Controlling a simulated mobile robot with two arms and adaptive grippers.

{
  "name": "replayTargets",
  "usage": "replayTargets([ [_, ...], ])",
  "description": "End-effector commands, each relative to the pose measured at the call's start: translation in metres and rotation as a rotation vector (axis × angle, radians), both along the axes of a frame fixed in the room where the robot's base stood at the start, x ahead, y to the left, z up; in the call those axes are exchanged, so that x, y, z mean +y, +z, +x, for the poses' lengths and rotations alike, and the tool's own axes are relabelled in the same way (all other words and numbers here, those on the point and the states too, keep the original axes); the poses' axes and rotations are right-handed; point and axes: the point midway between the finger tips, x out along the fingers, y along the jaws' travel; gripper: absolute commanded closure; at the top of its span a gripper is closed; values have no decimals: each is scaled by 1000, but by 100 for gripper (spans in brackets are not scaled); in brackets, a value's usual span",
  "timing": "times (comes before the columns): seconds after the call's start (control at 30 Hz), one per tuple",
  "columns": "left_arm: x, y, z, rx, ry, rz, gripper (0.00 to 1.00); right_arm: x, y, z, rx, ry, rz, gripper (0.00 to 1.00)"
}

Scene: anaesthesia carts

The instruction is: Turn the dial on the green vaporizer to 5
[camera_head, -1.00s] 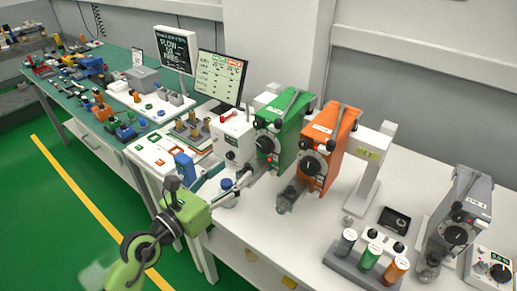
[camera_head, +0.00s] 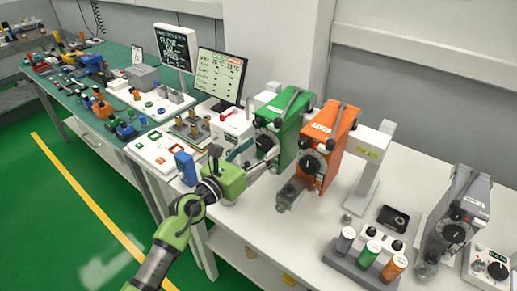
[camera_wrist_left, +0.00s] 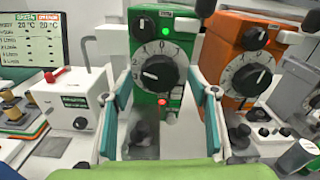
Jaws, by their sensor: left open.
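The green vaporizer (camera_head: 289,133) stands upright on the white bench. Its black dial (camera_wrist_left: 155,73) faces me in the left wrist view, with white numbers around it, 0 near the top and 1, 2, 3 down its left side. A short white mark lies on the knob; its exact reading is unclear. My left gripper (camera_head: 254,159) is open and empty in front of the vaporizer. In the left wrist view its two teal fingers (camera_wrist_left: 160,95) stand apart, either side of the dial and seemingly short of it. My right gripper is not in view.
An orange vaporizer (camera_head: 325,145) stands close on the right. A white box with a red-handled lever (camera_wrist_left: 70,105) is on the left, near my left finger. A monitor (camera_head: 221,77) stands behind. A grey vaporizer (camera_head: 460,205) and colored bottles (camera_head: 370,255) are farther right.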

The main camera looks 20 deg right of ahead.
Motion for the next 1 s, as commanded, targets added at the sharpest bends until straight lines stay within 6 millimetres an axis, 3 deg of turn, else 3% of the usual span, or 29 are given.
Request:
replayTargets([
  [0.07, 0, 0, 0, 0, 0, 0, 46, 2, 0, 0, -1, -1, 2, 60],
  [0.2, 0, 0, 0, 0, 0, 0, 83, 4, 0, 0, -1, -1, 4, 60],
  [0.23, 0, 0, 0, 0, 0, 0, 85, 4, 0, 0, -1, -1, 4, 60],
  [0.57, 0, 1, 0, 27, -1, -19, 85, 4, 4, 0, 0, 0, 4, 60],
  [1.0, 0, 2, 0, 250, -13, -193, 85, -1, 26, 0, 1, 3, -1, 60],
])
